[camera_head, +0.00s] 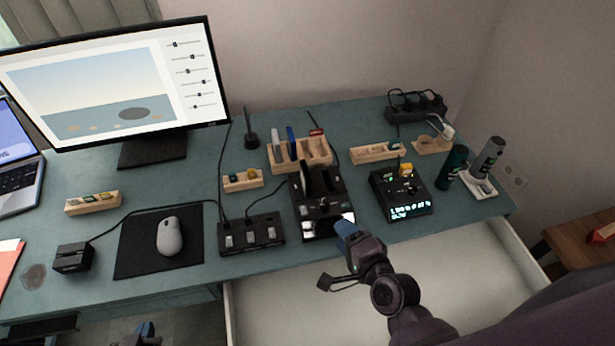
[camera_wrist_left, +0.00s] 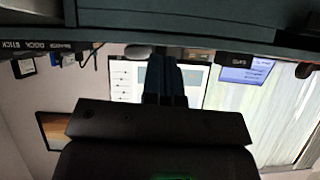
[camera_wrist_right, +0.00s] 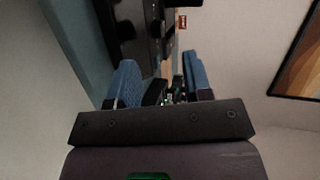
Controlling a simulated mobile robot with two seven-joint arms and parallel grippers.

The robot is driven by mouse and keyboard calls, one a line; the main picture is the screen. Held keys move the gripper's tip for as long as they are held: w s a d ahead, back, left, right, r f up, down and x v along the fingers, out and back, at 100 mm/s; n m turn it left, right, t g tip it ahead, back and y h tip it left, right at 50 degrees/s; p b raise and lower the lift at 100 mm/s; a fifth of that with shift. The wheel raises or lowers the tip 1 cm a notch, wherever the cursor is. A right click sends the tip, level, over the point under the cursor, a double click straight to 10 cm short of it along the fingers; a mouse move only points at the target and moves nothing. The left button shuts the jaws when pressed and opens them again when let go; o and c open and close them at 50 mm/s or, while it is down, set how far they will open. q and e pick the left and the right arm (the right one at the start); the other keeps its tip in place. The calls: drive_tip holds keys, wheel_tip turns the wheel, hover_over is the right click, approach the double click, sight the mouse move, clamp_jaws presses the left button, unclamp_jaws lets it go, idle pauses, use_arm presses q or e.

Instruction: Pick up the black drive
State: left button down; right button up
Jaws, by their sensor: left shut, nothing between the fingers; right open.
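A black drive (camera_head: 307,180) stands upright in a black dock (camera_head: 322,218) at the middle of the desk. A second dark upright piece stands just right of it in the same dock. My right gripper (camera_head: 348,232) is over the dock's front right corner, apart from the drive. In the right wrist view its blue fingers (camera_wrist_right: 160,80) are spread, with dark shapes and small green lights beyond them. I cannot tell there which shape is the drive. My left gripper (camera_head: 147,332) is low at the bottom edge, in front of the desk. Its fingers (camera_wrist_left: 165,78) are together and empty.
A wooden rack (camera_head: 318,158) with a white and a blue drive stands behind the dock. A black box with a lit display (camera_head: 402,195) is to the right, a switch box (camera_head: 250,236) to the left. An open white drawer (camera_head: 470,270) juts out below the desk's front edge.

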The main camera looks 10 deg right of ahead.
sight(306, 169)
drive_tip(key=w+m, duration=0.1)
drive_tip(key=m, duration=0.1)
drive_tip(key=w+a+m+t, duration=0.1)
drive_tip(key=m, duration=0.1)
drive_tip(key=w+a+m+t, duration=0.1)
drive_tip(key=m, duration=0.2)
drive_tip(key=shift+w+a+r, duration=0.15)
drive_tip(key=shift+w+r, duration=0.05)
drive_tip(key=shift+w, duration=0.05)
drive_tip(key=w+m+h, duration=0.1)
drive_tip(key=m, duration=0.2)
drive_tip(key=w+a+r+m+t, duration=0.1)
drive_tip(key=m, duration=0.2)
drive_tip(key=w+r+m+h, duration=0.1)
drive_tip(key=m, duration=0.3)
drive_tip(key=shift+w+a+t+h, duration=0.1)
drive_tip(key=shift+a+t+h, duration=0.2)
drive_tip(key=shift+a, duration=0.05)
drive_tip(key=shift+w+a+m+h, duration=0.15)
drive_tip(key=shift+w+m+h, duration=0.15)
drive_tip(key=shift+m, duration=0.8)
drive_tip(key=shift+w+a+m+h, duration=0.1)
drive_tip(key=shift+w+m+h, duration=0.25)
drive_tip(key=shift+m, duration=0.65)
drive_tip(key=w+p, duration=0.1)
drive_tip(key=w, duration=0.3)
drive_tip(key=shift+w, duration=3.3)
use_arm(q)
drive_tip(key=shift+w+r, duration=0.15)
drive_tip(key=shift+r, duration=0.45)
